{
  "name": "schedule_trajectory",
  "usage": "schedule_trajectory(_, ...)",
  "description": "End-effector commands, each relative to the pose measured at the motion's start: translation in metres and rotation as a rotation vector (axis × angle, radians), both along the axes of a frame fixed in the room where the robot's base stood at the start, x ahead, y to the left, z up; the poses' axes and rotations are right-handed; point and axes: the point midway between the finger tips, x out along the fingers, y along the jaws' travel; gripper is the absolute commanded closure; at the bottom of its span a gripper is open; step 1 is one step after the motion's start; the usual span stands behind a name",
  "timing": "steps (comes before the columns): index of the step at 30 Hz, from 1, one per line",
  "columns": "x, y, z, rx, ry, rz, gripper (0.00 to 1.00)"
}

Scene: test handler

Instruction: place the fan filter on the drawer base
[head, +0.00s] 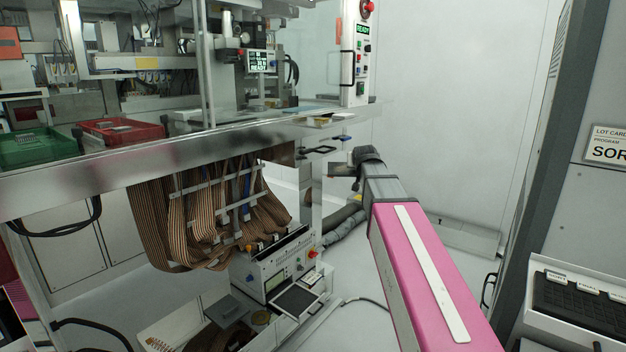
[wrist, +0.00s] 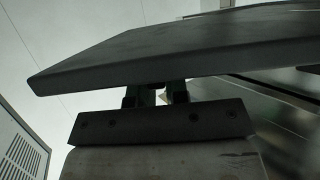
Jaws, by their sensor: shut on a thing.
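A dark, flat panel, which I take as the fan filter (wrist: 180,48), fills the upper part of the wrist view, slightly tilted. My gripper (wrist: 157,94) is shut on its near edge; the two short fingers show under the panel. In the head view, the end of my arm reaches up beside the right end of the metal bench, and the fingers and the panel cannot be made out clearly there. A low, pale drawer-like base (head: 312,322) stands on the floor below the bench, left of my arm. I cannot tell for certain that it is the drawer base.
The metal bench (head: 110,172) carries a green bin (head: 35,148) and a red bin (head: 120,131). Ribbon cables (head: 165,225) hang under it, above a white instrument (head: 272,268). A dark handle (head: 320,150) juts near my arm's end. A grey cabinet (head: 590,190) stands at right.

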Motion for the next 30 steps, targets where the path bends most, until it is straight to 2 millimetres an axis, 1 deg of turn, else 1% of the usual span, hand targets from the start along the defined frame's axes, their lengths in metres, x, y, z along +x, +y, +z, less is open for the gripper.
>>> schedule_trajectory(1, -0.005, -0.006, 0.012, 0.001, -0.002, 0.009, 1.00)
schedule_trajectory(3, -0.010, -0.010, 0.025, 0.000, -0.002, 0.025, 1.00)
schedule_trajectory(6, -0.015, -0.014, 0.038, 0.000, -0.001, 0.040, 1.00)
schedule_trajectory(10, -0.019, -0.017, 0.046, -0.001, 0.002, 0.050, 1.00)
schedule_trajectory(17, -0.019, -0.018, 0.048, -0.002, 0.003, 0.054, 1.00)
schedule_trajectory(20, -0.020, -0.018, 0.046, -0.002, 0.003, 0.054, 1.00)
schedule_trajectory(23, -0.023, -0.018, 0.036, -0.002, 0.003, 0.054, 1.00)
schedule_trajectory(30, -0.035, -0.018, -0.005, -0.001, 0.005, 0.053, 1.00)
